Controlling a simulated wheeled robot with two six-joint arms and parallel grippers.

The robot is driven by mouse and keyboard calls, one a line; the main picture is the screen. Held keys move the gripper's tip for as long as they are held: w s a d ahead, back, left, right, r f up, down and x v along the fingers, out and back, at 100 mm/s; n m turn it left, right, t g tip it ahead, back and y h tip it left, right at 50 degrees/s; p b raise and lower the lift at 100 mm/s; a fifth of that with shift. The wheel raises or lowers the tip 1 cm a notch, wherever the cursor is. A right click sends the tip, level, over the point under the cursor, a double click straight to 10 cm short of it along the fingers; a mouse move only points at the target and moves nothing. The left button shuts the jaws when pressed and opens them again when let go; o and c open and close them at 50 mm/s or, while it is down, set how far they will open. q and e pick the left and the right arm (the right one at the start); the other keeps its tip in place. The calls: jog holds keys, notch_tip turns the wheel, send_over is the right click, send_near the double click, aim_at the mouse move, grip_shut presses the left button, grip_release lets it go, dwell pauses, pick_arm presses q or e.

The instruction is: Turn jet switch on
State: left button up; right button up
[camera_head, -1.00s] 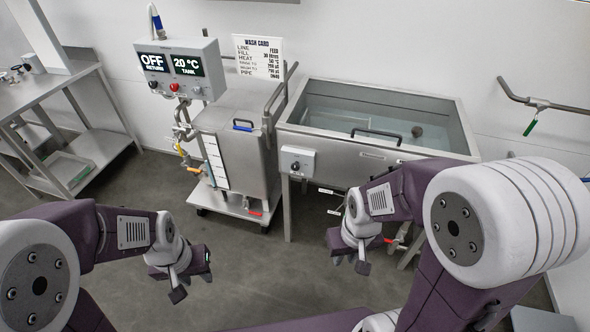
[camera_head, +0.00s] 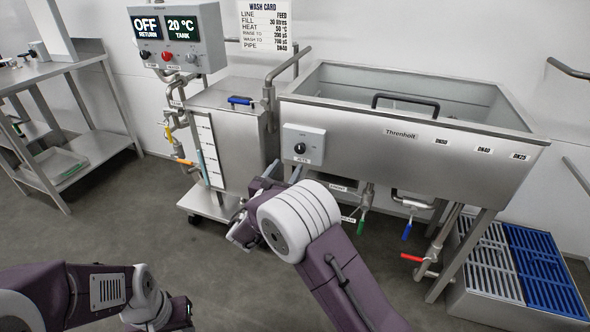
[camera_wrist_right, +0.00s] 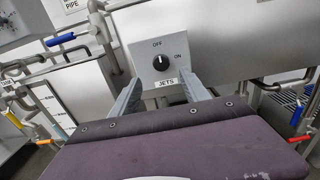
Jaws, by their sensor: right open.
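The jet switch is a grey box (camera_head: 305,143) with a black knob (camera_head: 300,148) and a JETS label, on the front of the steel tank (camera_head: 345,123). In the right wrist view the knob (camera_wrist_right: 161,63) has its white mark up, toward OFF; ON is to its right. My right gripper (camera_head: 283,172) is just below and in front of the box. In the right wrist view my right gripper (camera_wrist_right: 160,92) is open and empty, its fingers to either side below the knob, apart from it. My left gripper (camera_head: 165,315) is low at the bottom left; its fingers are unclear.
A control box (camera_head: 177,38) reads OFF and 20 °C above a wheeled steel tank (camera_head: 232,140). Pipes with a green valve handle (camera_head: 361,228), a blue one (camera_head: 407,231) and a red one (camera_head: 411,257) hang under the wash tank. A rack (camera_head: 490,262) stands at right.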

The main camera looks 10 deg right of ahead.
aim_at(299, 149)
jog(key=b+x, duration=0.2)
jog(key=x, duration=0.6)
jog(key=shift+d, duration=0.25)
jog(key=shift+w+d+r, duration=0.1)
jog(key=shift+w+d, duration=0.1)
jog(key=shift+w, duration=0.15)
